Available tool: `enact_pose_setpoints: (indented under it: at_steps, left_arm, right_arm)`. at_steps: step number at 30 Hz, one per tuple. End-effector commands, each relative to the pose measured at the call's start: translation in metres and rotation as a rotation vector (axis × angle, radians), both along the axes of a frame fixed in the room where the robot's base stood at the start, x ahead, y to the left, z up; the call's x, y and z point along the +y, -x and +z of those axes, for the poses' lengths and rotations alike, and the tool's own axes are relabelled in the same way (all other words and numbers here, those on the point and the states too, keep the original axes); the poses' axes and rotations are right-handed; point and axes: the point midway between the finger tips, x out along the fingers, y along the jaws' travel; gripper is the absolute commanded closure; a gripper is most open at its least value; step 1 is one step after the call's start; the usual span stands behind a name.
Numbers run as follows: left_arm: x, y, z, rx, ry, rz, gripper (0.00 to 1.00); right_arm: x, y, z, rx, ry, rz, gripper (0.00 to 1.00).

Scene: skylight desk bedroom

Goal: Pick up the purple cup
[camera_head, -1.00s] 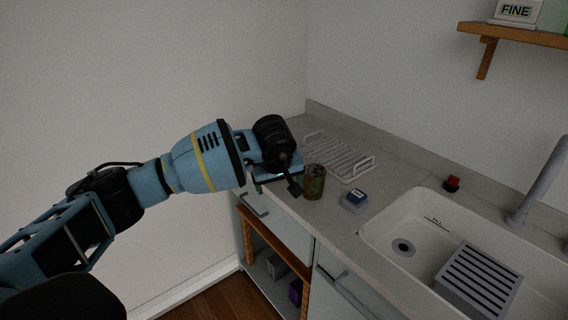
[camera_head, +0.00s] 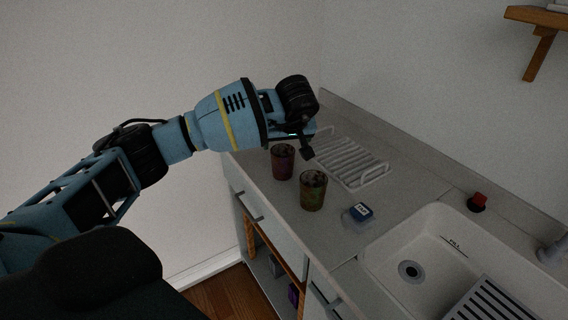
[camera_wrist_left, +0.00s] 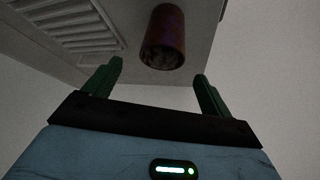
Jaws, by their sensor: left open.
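The purple cup (camera_head: 283,162) stands upright on the counter near its front edge, at the left end. My left gripper (camera_head: 303,143) is just above and to the right of it in the head view, partly over the drying rack. In the left wrist view the cup (camera_wrist_left: 164,40) appears beyond the two green fingers (camera_wrist_left: 158,74), which are apart with nothing between them. A brown-green cup (camera_head: 313,191) stands close by, to the right and nearer in the head view. My right gripper is not in view.
A white drying rack (camera_head: 352,166) lies behind the cups. A small blue-and-white box (camera_head: 358,214) and the sink (camera_head: 384,243) are to the right. A red-topped item (camera_head: 478,202) stands behind the sink. A wall borders the counter's left end.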

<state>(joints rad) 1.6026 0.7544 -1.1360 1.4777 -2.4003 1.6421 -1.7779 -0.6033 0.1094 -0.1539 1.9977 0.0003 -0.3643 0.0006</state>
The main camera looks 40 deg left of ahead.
Motion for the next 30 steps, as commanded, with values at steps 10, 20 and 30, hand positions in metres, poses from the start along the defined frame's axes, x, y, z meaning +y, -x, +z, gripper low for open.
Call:
enact_pose_setpoints:
  at_steps: [10, 20, 30]
  left_arm:
    - [0.008, -0.007, -0.019, 0.001, -0.001, -0.002, 0.16]
    - [0.024, -0.016, -0.057, 0.002, 0.0, 0.0, 0.16]
    - [0.027, -0.02, -0.063, -0.001, -0.001, -0.001, 0.16]
  right_arm:
    - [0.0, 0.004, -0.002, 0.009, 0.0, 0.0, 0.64]
    - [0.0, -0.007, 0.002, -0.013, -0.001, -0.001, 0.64]
    - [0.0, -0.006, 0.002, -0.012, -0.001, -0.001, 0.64]
